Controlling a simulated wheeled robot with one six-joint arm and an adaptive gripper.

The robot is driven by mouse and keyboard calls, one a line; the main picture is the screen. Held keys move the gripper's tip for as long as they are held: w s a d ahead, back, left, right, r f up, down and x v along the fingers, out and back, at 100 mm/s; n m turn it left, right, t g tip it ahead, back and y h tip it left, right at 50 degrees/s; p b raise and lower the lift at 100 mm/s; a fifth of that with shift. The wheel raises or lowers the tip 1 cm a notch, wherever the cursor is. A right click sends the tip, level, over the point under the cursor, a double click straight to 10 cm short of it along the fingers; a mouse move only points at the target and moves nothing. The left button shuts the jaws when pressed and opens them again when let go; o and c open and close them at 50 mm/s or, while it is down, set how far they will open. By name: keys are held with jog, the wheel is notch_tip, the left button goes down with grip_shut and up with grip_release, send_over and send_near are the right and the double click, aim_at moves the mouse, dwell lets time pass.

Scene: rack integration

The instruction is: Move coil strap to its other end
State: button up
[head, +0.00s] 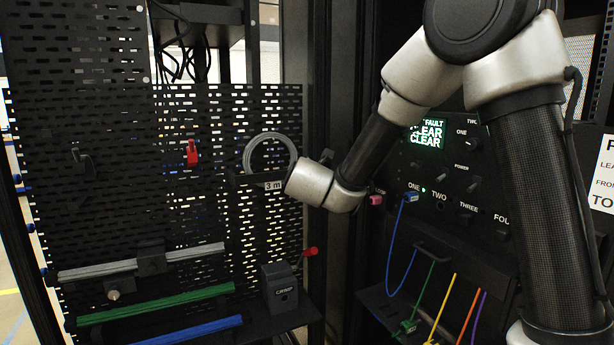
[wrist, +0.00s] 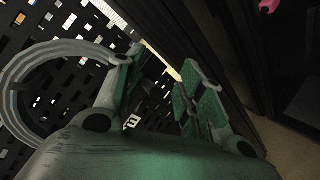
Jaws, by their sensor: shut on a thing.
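A grey cable coil (head: 262,171) hangs upright against the black perforated panel, beside a "3 m" label (head: 273,185). The coil also shows as a pale ring at the left of the wrist view (wrist: 14,85). My gripper (wrist: 163,82) is in front of the panel beside the coil, its two green-padded fingers close around a small dark piece, which appears to be the coil strap (wrist: 150,85). The strap's outline is hard to make out against the dark panel. In the head view, my wrist hides most of the gripper.
A red clip (head: 192,152) is on the panel left of the coil. A "CRIMP" box (head: 280,288) stands below on a shelf with grey, green and blue bars. A control panel with coloured cables (head: 440,190) is at right; a dark rack post stands between.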

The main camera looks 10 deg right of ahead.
jog(key=v, duration=1.2)
jog(key=shift+f, duration=0.1)
jog(key=s+d+f+m+g+h, duration=0.3)
jog(key=s+d+m+g, duration=0.15)
jog(key=d, duration=0.55)
jog(key=s+d+f+m+g+h, duration=0.2)
jog(key=s+d+m+g, duration=0.25)
jog(key=d, duration=0.65)
jog(key=s+d+m+g+y, duration=0.1)
jog(key=s+d+m+y, duration=0.2)
jog(key=s+m, duration=0.4)
jog(key=s+d+m+g+y, duration=0.1)
jog(key=s+d+m+y, duration=0.3)
jog(key=s, duration=0.9)
jog(key=m, duration=0.3)
jog(key=shift+s+f, duration=0.2)
jog(key=shift+s, duration=0.15)
